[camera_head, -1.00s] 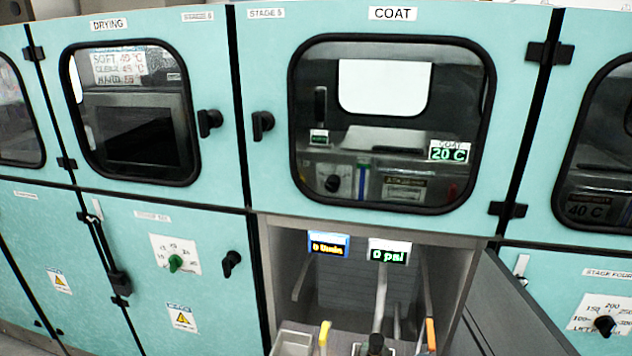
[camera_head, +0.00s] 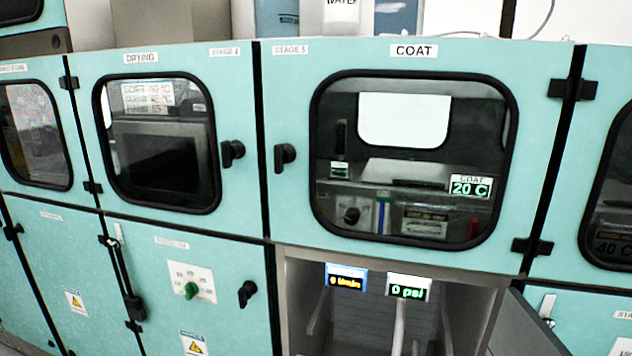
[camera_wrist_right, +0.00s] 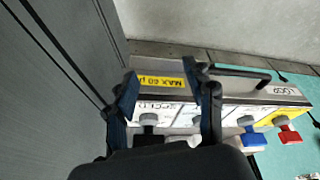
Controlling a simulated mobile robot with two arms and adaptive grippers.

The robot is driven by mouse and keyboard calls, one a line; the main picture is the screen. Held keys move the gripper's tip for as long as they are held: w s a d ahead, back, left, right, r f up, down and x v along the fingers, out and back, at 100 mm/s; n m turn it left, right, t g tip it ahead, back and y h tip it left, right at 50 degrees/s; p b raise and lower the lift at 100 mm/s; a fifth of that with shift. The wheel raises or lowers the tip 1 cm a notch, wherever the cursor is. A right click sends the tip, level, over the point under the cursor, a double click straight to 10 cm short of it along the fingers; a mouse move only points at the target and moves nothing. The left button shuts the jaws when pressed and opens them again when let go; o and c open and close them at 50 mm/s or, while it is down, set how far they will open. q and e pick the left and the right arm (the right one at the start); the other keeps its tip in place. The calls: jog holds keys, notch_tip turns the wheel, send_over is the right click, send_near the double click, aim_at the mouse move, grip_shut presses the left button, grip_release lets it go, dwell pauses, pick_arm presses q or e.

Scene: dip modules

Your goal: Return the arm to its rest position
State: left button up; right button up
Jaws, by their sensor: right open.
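My right gripper (camera_wrist_right: 160,76) shows in the right wrist view, its two dark fingers apart with nothing held between them. Beyond the fingers is a grey panel or box (camera_wrist_right: 285,93) with a dark handle, a yellow "MAX 60" label and black, blue and red valve knobs; the gap between it and the fingers is hard to judge. Neither arm shows in the head view, and my left gripper is not in view.
The head view shows teal cabinets with a closed COAT door (camera_head: 414,262) and a closed DRYING door (camera_head: 232,80). Below COAT, an open compartment (camera_head: 430,330) has "0 psi" and "0 l/min" displays. Its grey door (camera_head: 525,330) stands open at right.

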jog(key=s+f+g, duration=0.1)
jog(key=s+f, duration=0.1)
jog(key=f, duration=0.9)
jog(key=s+f, duration=0.3)
jog(key=f, duration=0.8)
jog(key=s+d+f+g, duration=0.1)
jog(key=s+d+f, duration=0.2)
jog(key=s+f, duration=0.9)
jog(key=s, duration=0.2)
jog(key=shift+s+f, duration=0.3)
jog(key=shift+s, duration=0.1)
